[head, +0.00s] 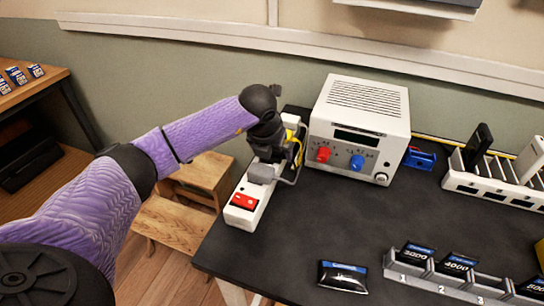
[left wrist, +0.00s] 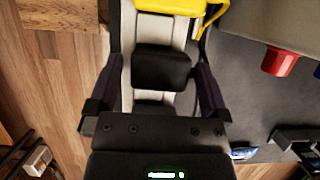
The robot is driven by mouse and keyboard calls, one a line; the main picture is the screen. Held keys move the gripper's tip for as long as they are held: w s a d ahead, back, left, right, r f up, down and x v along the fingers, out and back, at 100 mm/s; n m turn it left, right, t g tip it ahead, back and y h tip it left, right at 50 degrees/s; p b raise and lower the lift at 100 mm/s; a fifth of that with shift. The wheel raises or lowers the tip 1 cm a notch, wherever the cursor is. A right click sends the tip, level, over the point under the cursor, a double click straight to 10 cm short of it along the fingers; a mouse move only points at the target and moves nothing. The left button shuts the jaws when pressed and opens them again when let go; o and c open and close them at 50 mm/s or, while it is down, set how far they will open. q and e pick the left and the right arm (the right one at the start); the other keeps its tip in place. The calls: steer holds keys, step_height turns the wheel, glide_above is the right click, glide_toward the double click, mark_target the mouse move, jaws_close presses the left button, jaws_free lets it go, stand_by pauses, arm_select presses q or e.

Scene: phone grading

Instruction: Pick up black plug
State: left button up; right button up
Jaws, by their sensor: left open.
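The black plug (left wrist: 160,68) sits on the white power strip (left wrist: 128,42) in the left wrist view. My left gripper (left wrist: 159,82) is open, with one finger on each side of the plug; I cannot tell if they touch it. In the head view my left gripper (head: 268,146) is over the strip (head: 247,214) and hides the plug there. A grey plug (head: 261,173) and a red switch (head: 243,201) are nearer on the strip. A yellow plug (left wrist: 170,5) is just beyond the black one. My right gripper is not in view.
A white power supply (head: 358,124) with red and blue knobs stands right of the strip. A grey cable (head: 296,171) runs beside the strip. A numbered tray (head: 462,280) and a white rack (head: 490,189) are further right. The black table's middle (head: 345,215) is clear.

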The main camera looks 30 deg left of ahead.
arm_select(q)
steer(key=shift+c, duration=0.3)
steer(key=c, duration=0.9)
jaws_close()
steer(key=shift+r, duration=0.15)
step_height(320, 180, up, 9)
steer(key=p, duration=0.3)
steer(key=shift+r, duration=0.4)
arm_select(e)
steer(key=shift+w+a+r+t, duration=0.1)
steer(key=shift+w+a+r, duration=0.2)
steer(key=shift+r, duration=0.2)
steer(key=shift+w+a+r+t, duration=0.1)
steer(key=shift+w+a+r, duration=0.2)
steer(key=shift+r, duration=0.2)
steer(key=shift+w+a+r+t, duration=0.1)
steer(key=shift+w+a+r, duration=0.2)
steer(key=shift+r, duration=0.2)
